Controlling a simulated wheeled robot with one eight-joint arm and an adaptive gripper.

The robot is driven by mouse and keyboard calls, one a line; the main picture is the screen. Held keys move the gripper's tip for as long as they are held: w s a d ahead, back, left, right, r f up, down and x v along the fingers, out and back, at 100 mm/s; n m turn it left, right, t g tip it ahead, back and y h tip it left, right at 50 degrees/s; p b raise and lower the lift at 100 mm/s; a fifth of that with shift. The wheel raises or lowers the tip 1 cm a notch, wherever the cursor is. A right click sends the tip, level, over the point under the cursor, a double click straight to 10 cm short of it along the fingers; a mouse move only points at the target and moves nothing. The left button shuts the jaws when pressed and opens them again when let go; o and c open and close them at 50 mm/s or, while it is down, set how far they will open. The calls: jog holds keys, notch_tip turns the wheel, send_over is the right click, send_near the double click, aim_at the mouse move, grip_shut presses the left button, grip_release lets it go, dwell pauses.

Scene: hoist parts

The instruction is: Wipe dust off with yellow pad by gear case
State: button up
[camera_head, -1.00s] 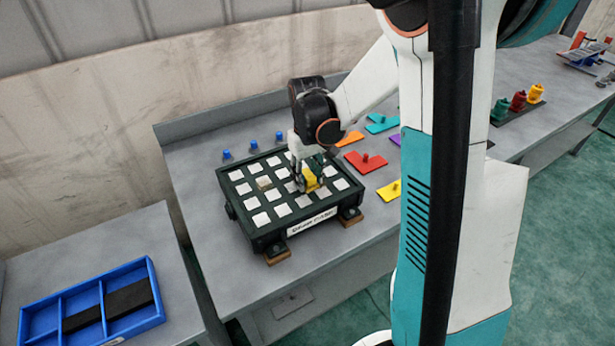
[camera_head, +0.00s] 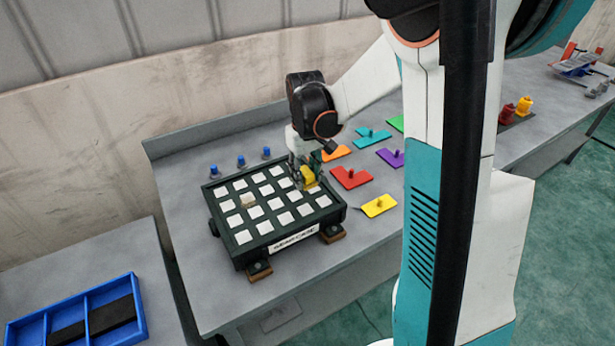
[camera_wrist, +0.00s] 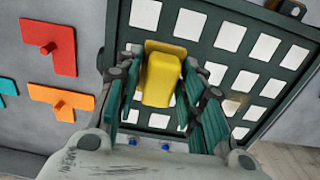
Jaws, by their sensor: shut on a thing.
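The gear case (camera_head: 288,249) is a dark green box with a grid of white squares on top and a label on its front. My gripper (camera_head: 305,182) is over the right back part of its top, shut on the yellow pad (camera_head: 309,177). In the wrist view the yellow pad (camera_wrist: 161,80) sits between the two fingers above the white squares. I cannot tell whether the pad touches the top. A beige patch (camera_head: 247,200), perhaps dust, lies on the left middle of the grid.
Flat coloured pieces with knobs, including a red one (camera_head: 351,178) and a yellow one (camera_head: 378,206), lie right of the case. Blue knobs (camera_head: 240,161) stand behind it. A blue divided tray (camera_head: 82,300) is on the left table. Bare bench shows left of the case.

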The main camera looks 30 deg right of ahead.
jog(key=shift+s+r+p, duration=0.1)
jog(key=shift+r+p, duration=0.8)
jog(key=shift+r, duration=0.85)
